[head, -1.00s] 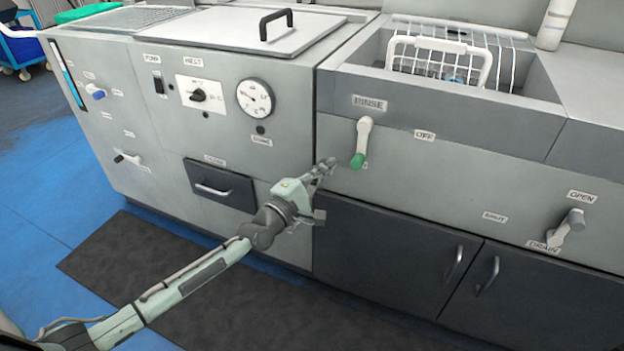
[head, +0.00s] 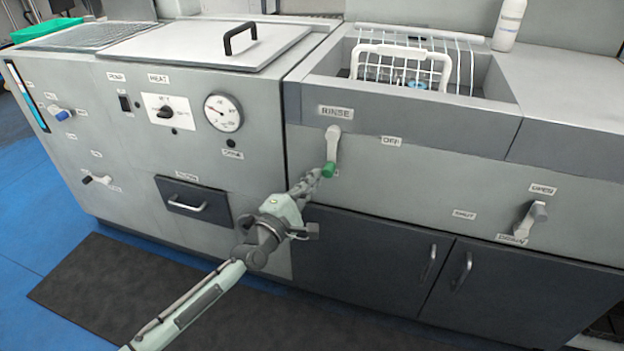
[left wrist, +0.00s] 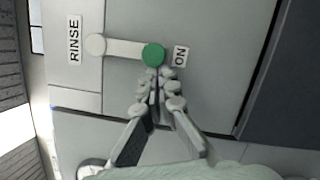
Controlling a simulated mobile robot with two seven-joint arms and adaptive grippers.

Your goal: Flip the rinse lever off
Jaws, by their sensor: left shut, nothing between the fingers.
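The rinse lever (head: 332,150) is a pale handle with a green knob on the grey front panel, below the RINSE label (head: 336,112). It hangs down from its pivot. An OFF label (head: 391,141) is to its right. In the left wrist view the lever (left wrist: 125,48) has its green knob beside an ON label (left wrist: 181,56). My left gripper (head: 318,176) is shut and empty, its fingertips right by the left side of the knob; the fingertips also show in the left wrist view (left wrist: 157,76). I cannot tell whether they touch it. My right gripper is out of view.
A drain lever (head: 530,220) with OPEN and SHUT labels is on the right of the panel. A sink with a white wire basket (head: 400,66) is above. Dark cabinet doors (head: 385,255) are below. A drawer (head: 193,200) with a handle is on the left.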

